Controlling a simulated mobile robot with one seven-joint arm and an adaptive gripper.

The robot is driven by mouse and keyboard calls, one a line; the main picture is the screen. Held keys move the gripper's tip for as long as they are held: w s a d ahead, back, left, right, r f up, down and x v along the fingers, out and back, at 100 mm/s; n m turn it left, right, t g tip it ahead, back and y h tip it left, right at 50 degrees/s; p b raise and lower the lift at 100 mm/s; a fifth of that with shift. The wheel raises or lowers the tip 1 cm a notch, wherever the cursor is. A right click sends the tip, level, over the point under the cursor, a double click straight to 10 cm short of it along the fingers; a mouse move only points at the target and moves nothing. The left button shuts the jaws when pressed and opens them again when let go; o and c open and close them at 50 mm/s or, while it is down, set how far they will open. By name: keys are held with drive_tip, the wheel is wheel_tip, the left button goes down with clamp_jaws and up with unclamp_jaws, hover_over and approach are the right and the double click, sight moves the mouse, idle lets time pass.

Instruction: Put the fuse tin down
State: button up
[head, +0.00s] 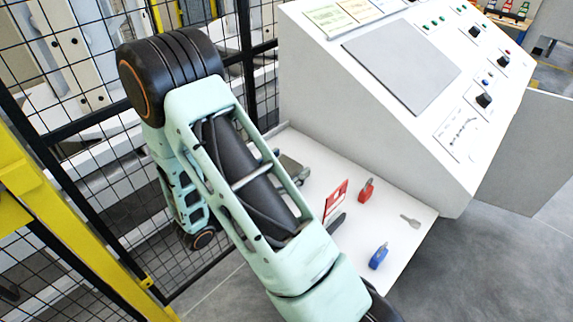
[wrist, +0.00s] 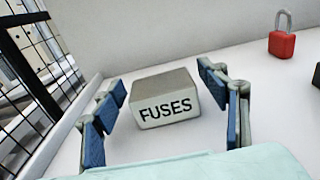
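The fuse tin (wrist: 165,98), a small grey-beige box marked FUSES, appears to rest upright on the white shelf (wrist: 150,65) in the wrist view. My gripper (wrist: 166,112) is open, with one blue-padded finger on each side of the tin. A gap shows between the tin and each finger, so neither seems to touch it. In the head view my arm covers most of this spot, and I cannot make out the tin clearly there.
A red padlock (head: 366,190), a red-and-white card (head: 336,200), a blue padlock (head: 379,256) and a small grey key-like piece (head: 410,221) lie on the shelf. The sloped control console (head: 440,100) rises behind. A black mesh fence (head: 85,120) stands at left.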

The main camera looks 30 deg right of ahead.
drive_tip(key=shift+r, duration=0.2)
drive_tip(key=v, duration=1.2)
drive_tip(key=shift+b, duration=0.4)
drive_tip(key=shift+a+f, duration=0.1)
